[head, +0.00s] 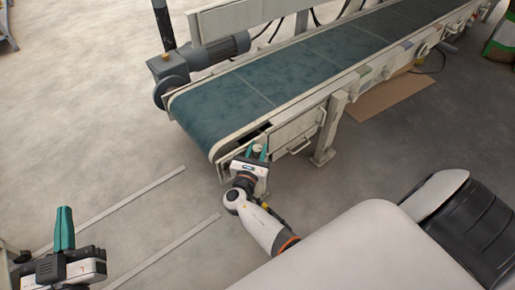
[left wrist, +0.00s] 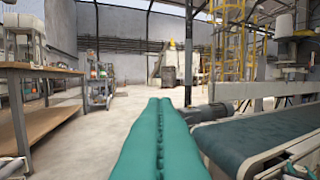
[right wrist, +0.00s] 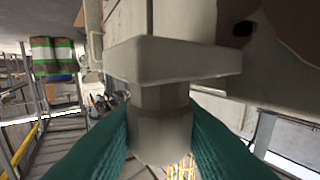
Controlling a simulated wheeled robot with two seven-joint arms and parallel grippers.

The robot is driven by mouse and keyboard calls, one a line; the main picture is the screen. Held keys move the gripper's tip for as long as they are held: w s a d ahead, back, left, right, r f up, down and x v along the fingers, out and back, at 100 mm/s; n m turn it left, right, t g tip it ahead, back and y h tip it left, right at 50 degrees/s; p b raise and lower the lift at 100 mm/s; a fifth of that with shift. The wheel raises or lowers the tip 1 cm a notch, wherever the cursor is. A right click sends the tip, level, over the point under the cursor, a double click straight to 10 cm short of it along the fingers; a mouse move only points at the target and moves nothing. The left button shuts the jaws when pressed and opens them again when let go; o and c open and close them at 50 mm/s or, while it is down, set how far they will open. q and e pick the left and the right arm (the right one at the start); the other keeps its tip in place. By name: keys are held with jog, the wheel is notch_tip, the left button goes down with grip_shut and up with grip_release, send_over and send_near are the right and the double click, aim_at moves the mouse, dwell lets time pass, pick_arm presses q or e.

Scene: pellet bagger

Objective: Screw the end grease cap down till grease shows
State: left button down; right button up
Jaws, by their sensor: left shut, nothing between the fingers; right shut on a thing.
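The end grease cap (right wrist: 161,130) is a pale, faceted piece in the right wrist view, attached to a wider block (right wrist: 175,60) of the same colour. My right gripper (right wrist: 160,118) is shut on the cap, with one teal finger on each side. In the head view my right gripper (head: 257,151) is at the near end corner of the conveyor (head: 290,65), and the cap is hidden there. No grease is visible. My left gripper (head: 64,228) is shut and empty, out over the floor at the lower left. Its closed teal fingers (left wrist: 159,135) show in the left wrist view.
A motor with gearbox (head: 200,58) sits at the conveyor's far side. A conveyor leg (head: 328,135) and handled side panels (head: 298,130) are close to my right gripper. Cardboard (head: 385,95) lies under the belt. A workbench (left wrist: 40,75) stands left in the left wrist view.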

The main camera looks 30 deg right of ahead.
jog(key=m+g+h+b, duration=0.1)
jog(key=m+g+h, duration=0.1)
jog(key=g, duration=0.1)
pick_arm(q)
notch_tip(320, 180, up, 6)
jog(key=s+t+h, duration=0.1)
jog(key=s+t, duration=0.1)
jog(key=t, duration=0.2)
jog(key=shift+d, duration=0.2)
pick_arm(e)
jog(key=shift+m+g+h, duration=0.3)
jog(key=shift+m+g, duration=0.4)
jog(key=shift+g, duration=0.1)
pick_arm(q)
jog(key=shift+t+h, duration=0.3)
pick_arm(e)
jog(key=o, duration=1)
pick_arm(q)
jog(key=shift+f, duration=0.1)
jog(key=shift+w, duration=0.1)
